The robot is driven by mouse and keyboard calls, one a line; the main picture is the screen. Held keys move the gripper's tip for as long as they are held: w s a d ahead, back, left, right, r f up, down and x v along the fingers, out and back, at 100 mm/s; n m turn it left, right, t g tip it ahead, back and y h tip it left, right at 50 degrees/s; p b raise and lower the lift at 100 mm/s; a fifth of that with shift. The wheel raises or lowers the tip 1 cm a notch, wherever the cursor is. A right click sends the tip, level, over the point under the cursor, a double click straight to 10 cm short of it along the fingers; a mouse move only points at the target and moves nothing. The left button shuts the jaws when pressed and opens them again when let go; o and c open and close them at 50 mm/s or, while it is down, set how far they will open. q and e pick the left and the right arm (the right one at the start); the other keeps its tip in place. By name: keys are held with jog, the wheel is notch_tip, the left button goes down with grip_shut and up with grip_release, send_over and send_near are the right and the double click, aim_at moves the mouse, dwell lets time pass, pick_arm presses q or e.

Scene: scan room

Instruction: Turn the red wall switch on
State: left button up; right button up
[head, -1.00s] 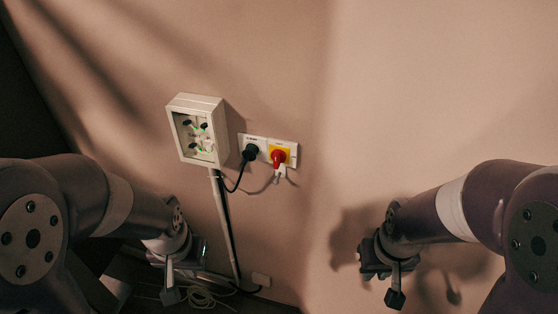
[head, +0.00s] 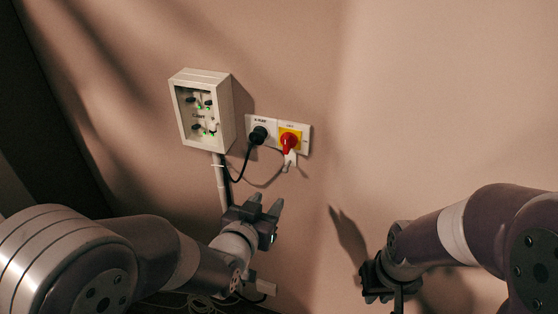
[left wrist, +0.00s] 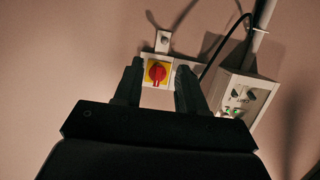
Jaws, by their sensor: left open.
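The red switch (head: 289,142) is a rotary knob on a yellow plate, fixed to a white wall panel (head: 304,138). In the left wrist view the red switch (left wrist: 157,72) shows between my fingertips, some way beyond them. My left gripper (head: 264,204) is open and empty, below and a little left of the switch, fingers pointing up toward it. The left gripper's fingers also show in the left wrist view (left wrist: 158,75). My right gripper (head: 380,283) hangs at the lower right, away from the switch; its jaws cannot be made out.
A black plug (head: 259,135) with a cable sits left of the switch on the same panel. A grey control box (head: 203,112) with green lights is mounted further left, above a conduit (head: 219,180). The wall to the right is bare.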

aim_at(285, 141)
pick_arm(q)
notch_tip(285, 141, up, 6)
jog(key=w+t, duration=0.2)
jog(key=t, duration=0.1)
jog(key=shift+h, duration=0.4)
jog(key=p+x, duration=0.2)
jog(key=x, duration=0.9)
jog(key=shift+w+d, duration=0.1)
jog(key=shift+w, duration=0.3)
grip_shut()
